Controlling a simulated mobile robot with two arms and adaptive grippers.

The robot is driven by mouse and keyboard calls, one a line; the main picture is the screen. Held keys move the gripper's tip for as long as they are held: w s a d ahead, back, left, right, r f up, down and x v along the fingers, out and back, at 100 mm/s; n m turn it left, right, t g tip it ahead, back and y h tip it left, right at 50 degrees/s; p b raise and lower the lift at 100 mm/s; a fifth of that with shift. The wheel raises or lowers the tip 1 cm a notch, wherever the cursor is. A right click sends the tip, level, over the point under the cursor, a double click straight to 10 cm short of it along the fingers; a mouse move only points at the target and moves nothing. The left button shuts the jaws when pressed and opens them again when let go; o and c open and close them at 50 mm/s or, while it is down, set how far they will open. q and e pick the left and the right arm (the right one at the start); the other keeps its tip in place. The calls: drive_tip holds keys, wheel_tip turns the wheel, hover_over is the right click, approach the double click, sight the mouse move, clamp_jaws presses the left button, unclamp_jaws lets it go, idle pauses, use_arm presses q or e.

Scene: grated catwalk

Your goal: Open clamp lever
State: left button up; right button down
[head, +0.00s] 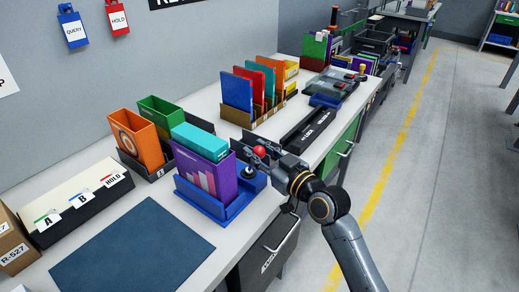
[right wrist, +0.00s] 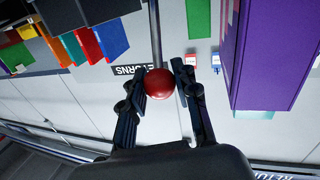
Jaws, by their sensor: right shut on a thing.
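A blue clamp fixture (head: 238,207) stands near the table's front edge. It holds a purple box (head: 211,180), with a teal box (head: 200,141) beside it. The clamp lever's red ball knob (head: 259,150) rises above a dark round base (head: 249,172) at the fixture's right end. My right gripper (head: 256,151) reaches in from the right and is shut on the knob. In the right wrist view the red knob (right wrist: 161,82) sits between the two dark fingers, with a grey rod running up behind it. The purple box (right wrist: 270,60) is close on the right there. My left gripper is out of view.
Orange (head: 136,138) and green binders stand behind the fixture. A dark blue mat (head: 132,248) lies at front left, beside a black card file (head: 75,208). Colored folders (head: 255,88) and black labeled trays (head: 308,128) are further back. The floor right of the table is clear.

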drive_tip(key=a+r+g+h+p, duration=0.1)
drive_tip(key=p, duration=0.3)
drive_tip(key=w+g+p, duration=0.1)
drive_tip(key=p, duration=0.4)
drive_tip(key=shift+w+a+r+n+h, duration=0.15)
drive_tip(key=shift+a+r+n+h, duration=0.15)
drive_tip(key=shift+a+r+h, duration=0.1)
drive_tip(key=w+a+g+h+p, duration=0.1)
drive_tip(key=p, duration=0.2)
drive_tip(key=w+a+f+g+h+p, duration=0.1)
drive_tip(key=a+g+h+p, duration=0.1)
drive_tip(key=p, duration=0.2)
drive_tip(key=shift+f+n, duration=0.15)
drive_tip(key=shift+n, duration=0.25)
drive_tip(key=shift+w+a+f, duration=0.3)
drive_tip(key=shift+w+a, duration=0.25)
drive_tip(key=shift+a+r, duration=0.1)
drive_tip(key=shift+a, duration=0.1)
